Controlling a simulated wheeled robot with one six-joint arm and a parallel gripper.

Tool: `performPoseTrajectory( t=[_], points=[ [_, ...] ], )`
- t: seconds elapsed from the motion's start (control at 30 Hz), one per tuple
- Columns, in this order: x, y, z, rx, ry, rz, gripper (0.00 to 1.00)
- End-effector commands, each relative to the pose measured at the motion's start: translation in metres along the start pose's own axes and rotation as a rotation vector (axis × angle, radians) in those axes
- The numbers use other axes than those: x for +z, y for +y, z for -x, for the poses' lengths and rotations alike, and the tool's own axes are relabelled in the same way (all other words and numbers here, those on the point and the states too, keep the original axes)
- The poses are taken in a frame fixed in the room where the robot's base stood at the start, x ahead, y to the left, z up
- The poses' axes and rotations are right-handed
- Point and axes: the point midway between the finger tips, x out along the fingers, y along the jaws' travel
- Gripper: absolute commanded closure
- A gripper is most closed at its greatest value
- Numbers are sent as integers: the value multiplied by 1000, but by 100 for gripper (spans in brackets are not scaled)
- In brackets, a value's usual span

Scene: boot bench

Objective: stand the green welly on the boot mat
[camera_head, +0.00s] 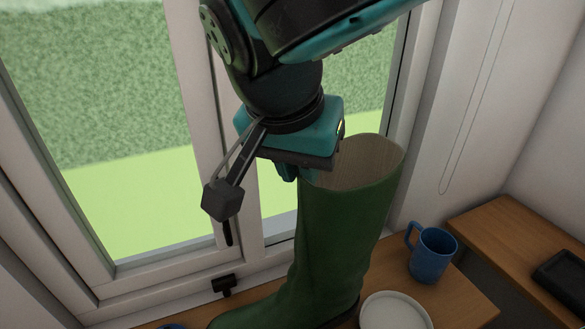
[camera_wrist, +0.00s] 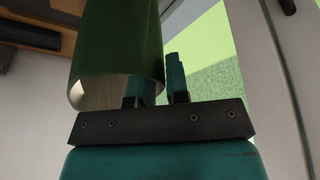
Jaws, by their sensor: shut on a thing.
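The green welly (camera_head: 345,230) is upright in the head view, its pale-lined open top facing up and its toe pointing to the lower left. My gripper (camera_head: 300,175) comes down from above and is shut on the left side of the boot's top rim. In the wrist view the welly's shaft (camera_wrist: 118,45) fills the upper middle, with my gripper's two fingers (camera_wrist: 155,85) at its rim. The welly's sole is mostly hidden at the bottom of the head view, so I cannot tell what is under it. I cannot make out the boot mat.
A blue mug (camera_head: 432,256) and a white round dish (camera_head: 395,312) stand on the wooden surface (camera_head: 465,296) right of the boot. A dark tray-like object (camera_head: 563,280) lies on another wooden top at the far right. The window frame (camera_head: 190,100) is close behind my gripper.

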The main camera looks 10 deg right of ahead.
Motion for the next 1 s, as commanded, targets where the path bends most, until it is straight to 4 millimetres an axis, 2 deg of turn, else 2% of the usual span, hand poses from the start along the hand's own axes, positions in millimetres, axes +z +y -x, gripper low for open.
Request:
performPoseTrajectory(
  t=[0.17, 0.57, 0.6, 0.7, 1.0],
  points=[
    [7, -1, -18, 0, 1, -1, 100],
    [9, -1, -23, -2, 0, -2, 100],
    [9, -1, -23, 0, 0, 0, 78],
    [9, -1, -23, 1, 0, 0, 59],
    [8, -1, -20, 0, 0, 0, 59]
  ],
)
